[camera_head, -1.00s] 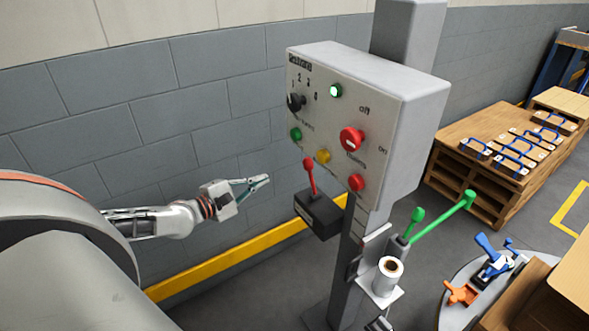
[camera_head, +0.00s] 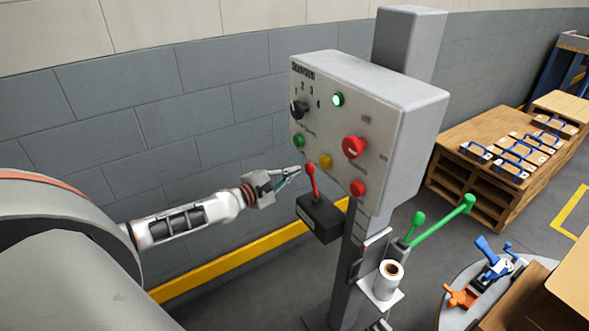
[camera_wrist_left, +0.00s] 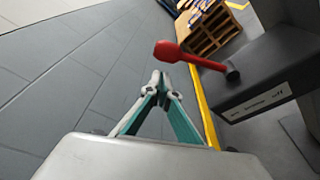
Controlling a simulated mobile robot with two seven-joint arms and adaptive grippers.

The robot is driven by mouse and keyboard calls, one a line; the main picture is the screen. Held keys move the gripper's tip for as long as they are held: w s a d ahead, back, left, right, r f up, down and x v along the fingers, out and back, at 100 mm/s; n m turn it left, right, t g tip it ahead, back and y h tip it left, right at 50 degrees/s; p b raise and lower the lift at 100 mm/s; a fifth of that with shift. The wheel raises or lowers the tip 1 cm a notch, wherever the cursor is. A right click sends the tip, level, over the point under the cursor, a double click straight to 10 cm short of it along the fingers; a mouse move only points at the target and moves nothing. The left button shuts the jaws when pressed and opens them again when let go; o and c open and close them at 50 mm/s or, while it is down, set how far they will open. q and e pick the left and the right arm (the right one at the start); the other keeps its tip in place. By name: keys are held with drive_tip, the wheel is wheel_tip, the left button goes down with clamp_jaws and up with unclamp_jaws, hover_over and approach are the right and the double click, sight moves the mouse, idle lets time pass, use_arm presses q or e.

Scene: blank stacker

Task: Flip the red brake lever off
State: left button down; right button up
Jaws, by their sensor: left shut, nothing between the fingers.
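The red brake lever (camera_head: 312,180) stands up from a dark box (camera_head: 320,217) under the grey control panel, leaning slightly left at its top. In the left wrist view the lever (camera_wrist_left: 190,57) crosses ahead of the fingertips, its thick red head to the left and its pivot on the dark box (camera_wrist_left: 270,65) at right. My left gripper (camera_head: 297,169) is shut and empty, its tips just left of the lever head. In the wrist view the tips (camera_wrist_left: 160,76) appear close to the head; I cannot tell whether they touch. My right gripper is not in view.
The control panel (camera_head: 345,120), with a red knob, several buttons and a lit green lamp, hangs on a grey post just above.

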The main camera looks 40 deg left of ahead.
use_arm(q)
drive_tip(key=shift+w+d+r+p, duration=0.15)
drive_tip(key=shift+d+p, duration=0.25)
drive_tip(key=shift+d, duration=0.25)
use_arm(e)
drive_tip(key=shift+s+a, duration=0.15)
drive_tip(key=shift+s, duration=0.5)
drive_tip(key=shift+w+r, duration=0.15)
